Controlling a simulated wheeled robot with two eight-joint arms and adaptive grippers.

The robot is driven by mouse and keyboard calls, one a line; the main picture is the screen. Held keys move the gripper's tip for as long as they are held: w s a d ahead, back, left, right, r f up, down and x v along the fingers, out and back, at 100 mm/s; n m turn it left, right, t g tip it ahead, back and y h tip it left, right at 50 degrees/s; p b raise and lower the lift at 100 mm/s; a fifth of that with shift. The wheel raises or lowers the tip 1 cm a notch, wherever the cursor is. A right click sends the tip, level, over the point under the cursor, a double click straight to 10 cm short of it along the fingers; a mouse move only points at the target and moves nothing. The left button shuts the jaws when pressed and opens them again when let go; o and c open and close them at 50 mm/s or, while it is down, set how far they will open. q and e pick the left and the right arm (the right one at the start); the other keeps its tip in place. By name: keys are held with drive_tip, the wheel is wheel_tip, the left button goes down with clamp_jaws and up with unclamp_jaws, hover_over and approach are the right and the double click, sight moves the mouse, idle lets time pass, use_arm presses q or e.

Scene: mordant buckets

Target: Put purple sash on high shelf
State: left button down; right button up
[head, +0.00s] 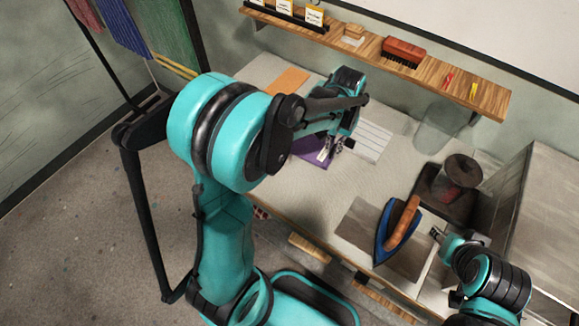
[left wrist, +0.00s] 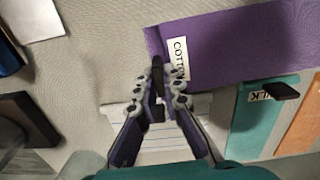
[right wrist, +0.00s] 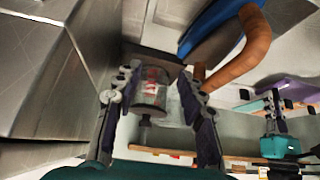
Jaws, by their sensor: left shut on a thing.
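The purple sash (head: 312,151) lies on the worktable, partly hidden behind my left arm. In the left wrist view the sash (left wrist: 235,45) is flat with a white label reading "COTTON" near its end. My left gripper (head: 332,150) is at the sash; its fingers (left wrist: 165,82) are shut on the sash's labelled end. The wooden wall shelf (head: 440,82) runs above the back of the table. My right gripper (head: 440,238) is near the iron; in the right wrist view its fingers (right wrist: 150,90) are spread and empty.
A blue iron (head: 382,232) with a wooden handle stands near the right gripper. A brush (head: 403,51), a labelled black holder (head: 285,12) and small sticks occupy parts of the shelf. A teal cloth (left wrist: 262,115) and an orange cloth (head: 287,82) lie beside the sash. A metal box (head: 545,200) stands right.

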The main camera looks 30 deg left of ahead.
use_arm(q)
drive_tip(key=s+d+r+m+p, duration=0.1)
drive_tip(key=s+d+r+p, duration=0.5)
drive_tip(key=s+d+r, duration=0.5)
drive_tip(key=b, duration=0.3)
hover_over(322, 179)
wheel_tip(322, 179, down, 9)
drive_tip(key=shift+d+f, duration=0.15)
drive_tip(key=shift+f, duration=0.05)
drive_tip(key=shift+w+f, duration=0.1)
drive_tip(key=shift+f, duration=0.05)
drive_tip(key=shift+f+b, duration=0.7)
drive_tip(key=shift+f, duration=1.2)
